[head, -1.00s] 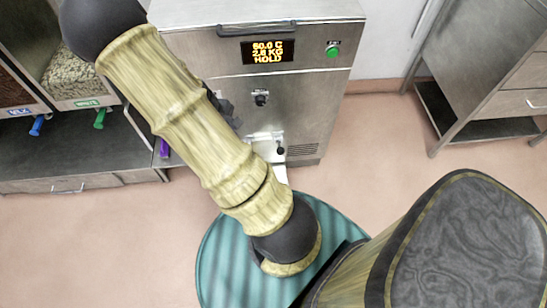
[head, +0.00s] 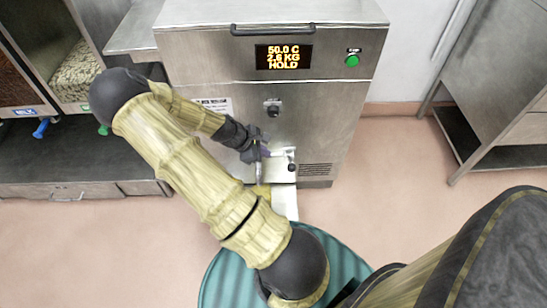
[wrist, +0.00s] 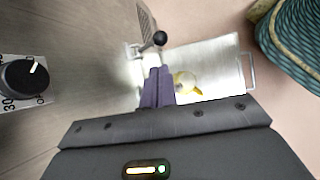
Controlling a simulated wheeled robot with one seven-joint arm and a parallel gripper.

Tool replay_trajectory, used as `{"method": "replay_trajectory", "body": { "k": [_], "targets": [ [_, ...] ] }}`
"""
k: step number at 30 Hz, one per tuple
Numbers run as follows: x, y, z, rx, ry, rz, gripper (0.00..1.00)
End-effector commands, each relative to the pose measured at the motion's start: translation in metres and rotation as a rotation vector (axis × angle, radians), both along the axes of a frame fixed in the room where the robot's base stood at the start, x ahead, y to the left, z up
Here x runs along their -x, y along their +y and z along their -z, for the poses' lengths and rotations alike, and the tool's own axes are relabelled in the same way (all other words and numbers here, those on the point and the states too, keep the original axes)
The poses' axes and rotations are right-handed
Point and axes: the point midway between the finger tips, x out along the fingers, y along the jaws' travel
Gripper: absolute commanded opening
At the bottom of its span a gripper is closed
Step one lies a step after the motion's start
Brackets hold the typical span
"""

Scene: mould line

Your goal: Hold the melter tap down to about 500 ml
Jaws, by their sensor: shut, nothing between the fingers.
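The melter (head: 200,70) is a steel cabinet whose display (head: 284,57) reads 50.0 C, 2.8 KG, HOLD. Its tap lever has a black ball knob (head: 291,167), which also shows in the wrist view (wrist: 159,38). My gripper (head: 264,152) is shut and empty, just left of the tap in the head view. In the wrist view its purple fingers (wrist: 158,76) sit close to the lever, with the knob a little beyond the tips; I cannot tell whether they touch. A yellowish container with a yellow spout (wrist: 187,84) is partly hidden behind the fingers; its level is not readable.
A steel drip shelf (wrist: 218,60) juts out below the tap. A dial (wrist: 25,78) is on the melter front, and a green button (head: 352,60) is by the display. Bins with coloured taps stand left, a steel bench (head: 510,100) right. A teal ribbed drum top (wrist: 296,45) is close by.

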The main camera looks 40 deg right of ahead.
Motion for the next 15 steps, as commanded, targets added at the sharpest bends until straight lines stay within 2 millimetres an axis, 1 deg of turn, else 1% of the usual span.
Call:
{"method": "replay_trajectory", "body": {
  "k": [1,15],
  "targets": [
    [0.002,-0.004,0.008,0.0,0.002,0.002,0.0],
    [0.019,-0.047,0.075,-0.001,0.002,0.004,0.0]
  ]
}}
